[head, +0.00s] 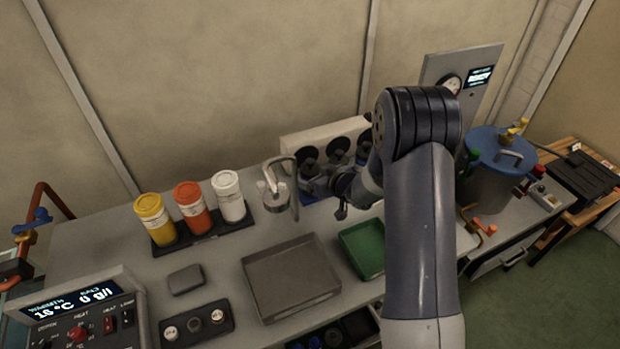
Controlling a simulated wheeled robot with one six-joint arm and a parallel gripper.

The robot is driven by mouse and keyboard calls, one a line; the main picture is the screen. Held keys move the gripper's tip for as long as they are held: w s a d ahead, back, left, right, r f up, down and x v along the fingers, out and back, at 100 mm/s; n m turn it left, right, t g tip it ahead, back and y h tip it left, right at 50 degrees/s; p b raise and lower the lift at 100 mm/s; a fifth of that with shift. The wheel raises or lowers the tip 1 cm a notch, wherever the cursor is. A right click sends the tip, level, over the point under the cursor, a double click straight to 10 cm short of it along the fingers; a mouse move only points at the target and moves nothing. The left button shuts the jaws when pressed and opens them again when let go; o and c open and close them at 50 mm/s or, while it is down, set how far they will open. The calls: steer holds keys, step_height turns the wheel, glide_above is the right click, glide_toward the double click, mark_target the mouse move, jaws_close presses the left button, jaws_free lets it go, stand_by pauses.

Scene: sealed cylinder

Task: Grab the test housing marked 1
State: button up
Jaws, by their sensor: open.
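A pale rack (292,140) stands at the back of the bench, with several dark round housings (308,156) in a row along it. No number can be read on any of them, so I cannot tell which is marked 1. My gripper (338,197) is in front of the rack, low near the bench, and points to the left. It is open. Grey and dark shapes lie right at its tips, and I cannot tell whether it touches a housing. My own arm hides the right end of the rack.
A metal hook-shaped stand (293,190) is close left of my gripper. Yellow (154,220), orange (191,208) and white (228,196) jars stand further left. A grey tray (290,278) and green tray (362,250) lie in front. A blue-lidded pot (488,185) is right.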

steer(key=shift+d+p+x, duration=0.15)
steer(key=shift+p+x, duration=0.2)
steer(key=shift+x, duration=0.8)
steer(key=shift+d+p+x, duration=0.15)
steer(key=shift+p+x, duration=0.2)
steer(key=shift+x, duration=0.85)
steer(key=shift+w+f, duration=0.1)
steer(key=shift+c, duration=0.5)
